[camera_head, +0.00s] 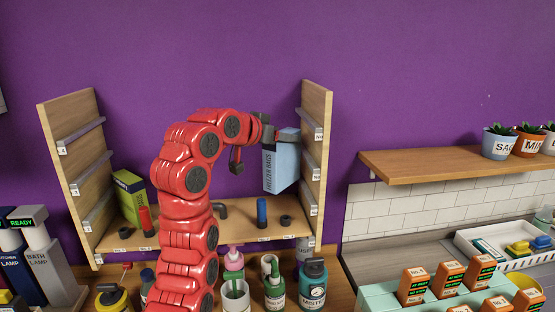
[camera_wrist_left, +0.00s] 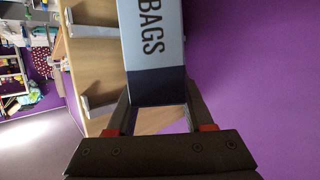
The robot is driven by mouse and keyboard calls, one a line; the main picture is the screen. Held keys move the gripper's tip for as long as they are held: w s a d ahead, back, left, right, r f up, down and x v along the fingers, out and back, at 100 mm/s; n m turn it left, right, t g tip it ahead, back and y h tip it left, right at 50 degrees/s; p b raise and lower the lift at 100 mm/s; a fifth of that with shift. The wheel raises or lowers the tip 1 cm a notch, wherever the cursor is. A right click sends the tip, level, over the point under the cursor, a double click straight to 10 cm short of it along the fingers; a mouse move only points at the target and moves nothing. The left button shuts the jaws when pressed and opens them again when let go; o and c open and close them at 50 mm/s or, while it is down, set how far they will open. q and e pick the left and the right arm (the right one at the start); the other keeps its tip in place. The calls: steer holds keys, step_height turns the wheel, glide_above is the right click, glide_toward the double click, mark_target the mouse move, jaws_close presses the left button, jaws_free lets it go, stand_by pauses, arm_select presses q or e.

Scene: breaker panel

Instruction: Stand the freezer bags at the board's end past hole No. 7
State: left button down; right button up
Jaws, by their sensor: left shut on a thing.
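The freezer bags (camera_head: 281,165) are a light blue upright box with dark lettering. My left gripper (camera_head: 268,140) is shut on the box near its top and holds it above the board, close to the right side panel. In the left wrist view the box (camera_wrist_left: 153,45) sits between the two fingers of the left gripper (camera_wrist_left: 160,105). The wooden board (camera_head: 185,240) has small labels along its front edge and several dark rings and pegs on it. The hole numbers are too small to read. My right gripper is not in view.
A green box (camera_head: 130,195) and a red peg (camera_head: 146,220) stand at the board's left. A blue peg (camera_head: 262,212) stands below the held box. The right side panel (camera_head: 316,150) carries metal rails. Bottles and cups crowd the front, including a dark-capped bottle (camera_head: 313,285).

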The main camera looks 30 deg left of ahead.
arm_select(q)
steer(key=w+a+p, duration=0.2)
steer(key=w+a, duration=0.2)
steer(key=w, duration=0.1)
step_height(320, 180, down, 12)
steer(key=p, duration=0.5)
steer(key=shift+r, duration=0.2)
steer(key=shift+w+f, duration=0.1)
steer(key=c, duration=0.7)
jaws_free()
steer(key=shift+f, duration=0.1)
steer(key=shift+c, duration=0.2)
steer(key=o, duration=0.5)
steer(key=shift+c, duration=0.2)
